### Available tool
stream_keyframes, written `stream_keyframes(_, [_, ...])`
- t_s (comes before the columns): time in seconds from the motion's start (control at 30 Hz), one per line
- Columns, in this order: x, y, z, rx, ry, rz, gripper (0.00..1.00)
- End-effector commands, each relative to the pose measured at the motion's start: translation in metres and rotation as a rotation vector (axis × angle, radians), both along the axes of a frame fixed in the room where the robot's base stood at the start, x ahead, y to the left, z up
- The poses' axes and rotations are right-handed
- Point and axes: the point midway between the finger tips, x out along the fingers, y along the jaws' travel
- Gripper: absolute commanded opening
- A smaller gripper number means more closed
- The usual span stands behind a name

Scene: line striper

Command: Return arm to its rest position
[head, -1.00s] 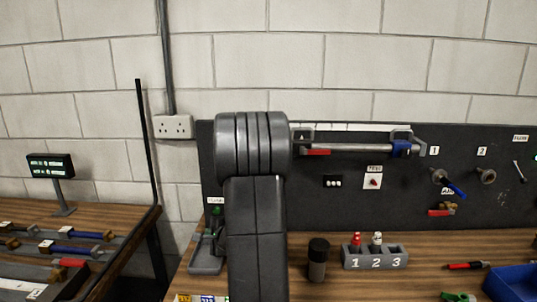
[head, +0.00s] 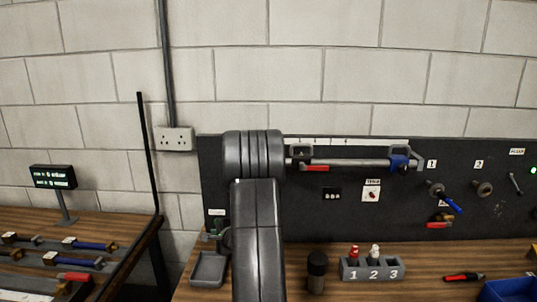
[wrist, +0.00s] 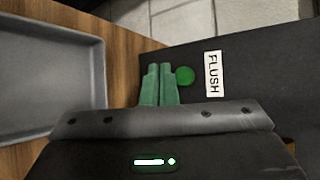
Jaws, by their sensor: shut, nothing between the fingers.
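My gripper (wrist: 162,86) shows in the wrist view as two green fingers pressed together in front of its dark body. It is shut and empty. It points toward a dark panel with a green round button (wrist: 185,76) and a FLUSH label (wrist: 212,73) just right of the fingertips. In the head view my own dark arm stands upright in the middle and hides most of the gripper.
A grey tray (head: 208,283) lies on the wooden bench left of my arm and also shows in the wrist view (wrist: 102,75). A dark cylinder (head: 317,270) and a numbered holder (head: 372,272) stand to the right. The pegboard (head: 310,230) rises behind.

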Motion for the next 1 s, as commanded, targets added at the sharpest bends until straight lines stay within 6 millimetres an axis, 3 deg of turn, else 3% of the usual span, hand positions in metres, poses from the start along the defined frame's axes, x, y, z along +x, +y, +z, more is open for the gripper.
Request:
stream_keyframes(0.03, [-0.001, 0.001, -0.008, 0.000, -0.002, 0.002, 0.00])
stream_keyframes(0.33, [-0.003, 0.001, -0.007, 0.000, -0.003, 0.000, 0.00])
stream_keyframes(0.5, [-0.022, 0.001, -0.007, 0.000, -0.001, 0.000, 0.00])
stream_keyframes(0.67, [-0.002, 0.000, 0.002, -0.001, 0.002, -0.001, 0.00])
stream_keyframes(1.0, [-0.001, 0.000, 0.002, 0.000, 0.005, 0.000, 0.00])
